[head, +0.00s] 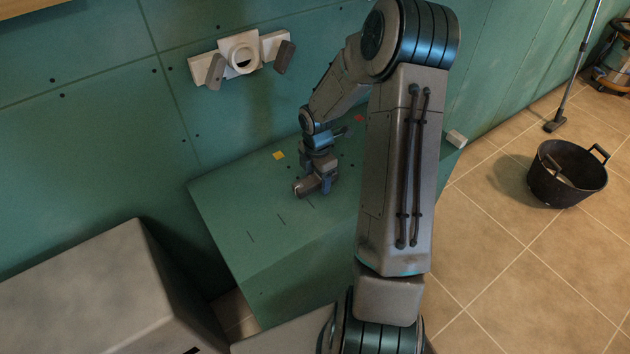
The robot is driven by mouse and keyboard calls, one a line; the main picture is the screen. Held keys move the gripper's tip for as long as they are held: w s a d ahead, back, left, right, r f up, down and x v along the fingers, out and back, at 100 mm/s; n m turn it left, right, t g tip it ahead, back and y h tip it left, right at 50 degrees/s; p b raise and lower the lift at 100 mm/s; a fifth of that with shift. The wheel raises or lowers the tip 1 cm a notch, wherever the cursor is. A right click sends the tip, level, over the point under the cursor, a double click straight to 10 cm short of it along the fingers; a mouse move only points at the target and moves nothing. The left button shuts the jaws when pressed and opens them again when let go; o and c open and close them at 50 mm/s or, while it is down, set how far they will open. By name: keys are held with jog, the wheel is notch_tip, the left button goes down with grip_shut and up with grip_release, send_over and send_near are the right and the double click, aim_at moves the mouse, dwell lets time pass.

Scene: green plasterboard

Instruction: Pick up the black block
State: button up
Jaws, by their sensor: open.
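My gripper (315,184) is low over the green table (262,232), near its middle, and is open. Its fingers are small and partly covered by the wrist in this view. I cannot make out the black block; the gripper and arm cover part of the tabletop. I cannot tell whether anything lies between the fingers.
A yellow square (278,155) and a red one (359,118) are on the table's far part. A white block (456,139) is at its right edge. A white fixture (240,54) is on the green wall. A black bucket (567,178) stands on the tiled floor.

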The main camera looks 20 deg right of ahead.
jog(key=c, duration=1.2)
jog(key=shift+c, duration=0.3)
jog(key=shift+r, duration=0.15)
